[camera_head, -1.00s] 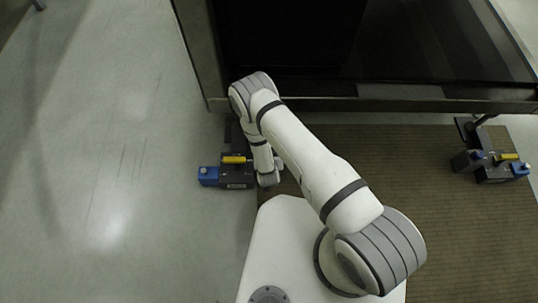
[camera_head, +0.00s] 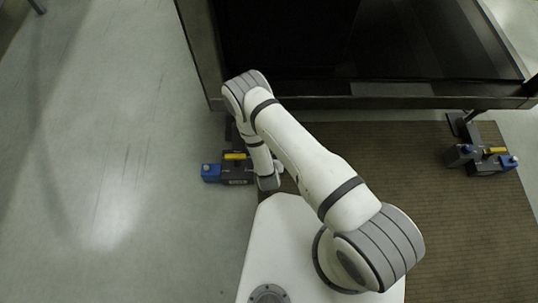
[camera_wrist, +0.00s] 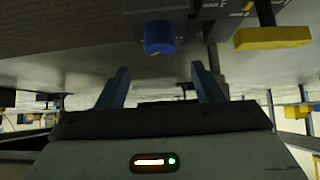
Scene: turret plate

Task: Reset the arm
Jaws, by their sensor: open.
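My arm (camera_head: 300,140) reaches forward from my white base in the head view, with its outer part folded down beside a grey device (camera_head: 238,176) with a blue end and a yellow bar. The gripper itself is hidden in that view. In the wrist view my gripper (camera_wrist: 162,86) shows two blue-grey fingers spread apart with nothing between them. A blue knob (camera_wrist: 159,38) and a yellow bar (camera_wrist: 272,39) on a grey body appear beyond the fingers, apart from them.
A large dark machine with a metal frame (camera_head: 400,103) stands across the top of the head view. A second grey device with blue and yellow parts (camera_head: 484,158) sits at the right. A brown mat (camera_head: 430,220) lies below the frame. The grey floor (camera_head: 90,150) at left is clear.

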